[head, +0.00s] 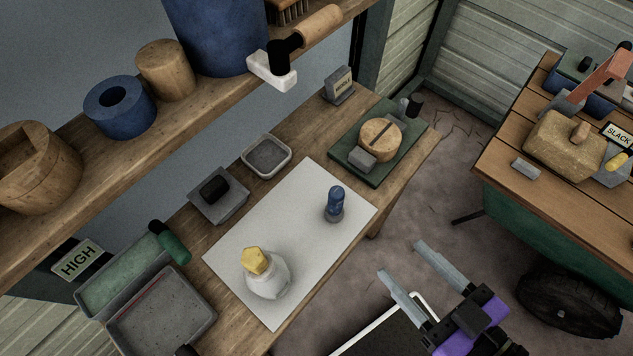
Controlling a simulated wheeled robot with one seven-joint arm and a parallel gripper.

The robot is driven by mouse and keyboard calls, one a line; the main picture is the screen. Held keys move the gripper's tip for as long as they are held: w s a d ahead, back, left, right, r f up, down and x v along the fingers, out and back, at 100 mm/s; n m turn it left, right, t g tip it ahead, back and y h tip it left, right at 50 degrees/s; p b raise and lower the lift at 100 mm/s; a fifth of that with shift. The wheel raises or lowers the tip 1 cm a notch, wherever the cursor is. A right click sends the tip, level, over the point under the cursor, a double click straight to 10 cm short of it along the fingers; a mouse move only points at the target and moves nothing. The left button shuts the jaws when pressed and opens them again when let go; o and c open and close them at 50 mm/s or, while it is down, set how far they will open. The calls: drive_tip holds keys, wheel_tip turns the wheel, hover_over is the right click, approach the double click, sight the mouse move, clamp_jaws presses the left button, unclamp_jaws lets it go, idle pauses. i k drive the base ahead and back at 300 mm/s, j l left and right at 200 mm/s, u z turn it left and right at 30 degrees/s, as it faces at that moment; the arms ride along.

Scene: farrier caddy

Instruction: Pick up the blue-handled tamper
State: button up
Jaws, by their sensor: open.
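The blue-handled tamper (336,201) stands upright on a pale sheet (290,228) on the wooden bench, near the sheet's right side. Its blue handle is on top and a grey foot rests on the sheet. My gripper (403,267) is open and empty, with two grey fingers pointing up and left. It is below and right of the tamper in the picture, apart from it and past the bench's front edge. Nothing hides the tamper.
A whitish jar with a yellow top (266,277) stands on the same sheet. A green board (352,160) bears a round wooden block. Grey trays (267,156) sit behind the sheet. A loaded shelf (120,165) overhangs the back. A wheeled cart (520,180) stands right.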

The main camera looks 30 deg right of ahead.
sight(334, 212)
drive_tip(key=k+l+u, duration=0.2)
drive_tip(key=u, duration=0.15)
drive_tip(key=k+l+u, duration=0.1)
drive_tip(key=k+u, duration=0.4)
drive_tip(key=u, duration=0.2)
